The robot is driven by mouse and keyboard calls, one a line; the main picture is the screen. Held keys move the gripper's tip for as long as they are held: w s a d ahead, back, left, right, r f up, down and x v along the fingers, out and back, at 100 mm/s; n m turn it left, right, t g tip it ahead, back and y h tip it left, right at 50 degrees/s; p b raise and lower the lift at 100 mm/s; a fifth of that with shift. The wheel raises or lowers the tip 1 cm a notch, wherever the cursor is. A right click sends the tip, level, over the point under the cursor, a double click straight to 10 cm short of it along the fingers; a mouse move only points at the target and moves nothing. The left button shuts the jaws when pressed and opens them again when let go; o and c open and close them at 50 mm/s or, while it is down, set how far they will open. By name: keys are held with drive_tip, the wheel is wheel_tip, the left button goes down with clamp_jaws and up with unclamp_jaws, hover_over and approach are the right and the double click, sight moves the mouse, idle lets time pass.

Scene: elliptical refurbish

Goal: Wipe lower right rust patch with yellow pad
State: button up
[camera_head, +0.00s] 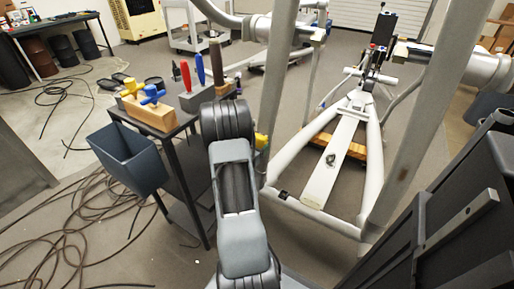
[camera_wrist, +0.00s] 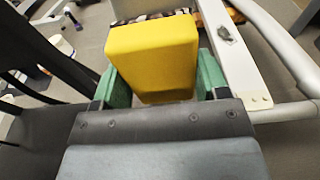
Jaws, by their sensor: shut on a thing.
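My gripper (camera_wrist: 163,82) has green fingers shut on the yellow pad (camera_wrist: 152,50), one on each side. The pad is a thick block at the top middle of the wrist view. A sliver of the pad shows beside my arm in the head view (camera_head: 261,141); my arm hides the rest of it and the gripper. A dark rust-like patch (camera_head: 330,159) lies on the white centre beam of the elliptical (camera_head: 342,140). This patch also shows in the wrist view (camera_wrist: 225,33), right of the pad and apart from it. I cannot tell if it is the lower right patch.
White uprights (camera_head: 277,80) of the elliptical stand between my arm and the beam. A dark cart (camera_head: 180,130) with a wooden block (camera_head: 150,113), colored-handled tools and a grey bin (camera_head: 128,158) is at left. Cables (camera_head: 75,225) cover the floor at left. A black machine (camera_head: 450,210) is at right.

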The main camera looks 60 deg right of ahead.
drive_tip(key=shift+s+r, duration=0.1)
drive_tip(key=shift+r, duration=0.65)
drive_tip(key=shift+d, duration=0.1)
drive_tip(key=shift+f, duration=0.15)
wheel_tip(320, 180, down, 4)
drive_tip(key=b, duration=0.3)
drive_tip(key=shift+d+b, duration=0.15)
drive_tip(key=shift+b, duration=0.2)
drive_tip(key=shift+c, duration=0.2)
drive_tip(key=shift+w+a, duration=0.15)
drive_tip(key=shift+a, duration=1.35)
drive_tip(key=shift+w+a, duration=0.1)
drive_tip(key=shift+a, duration=1.4)
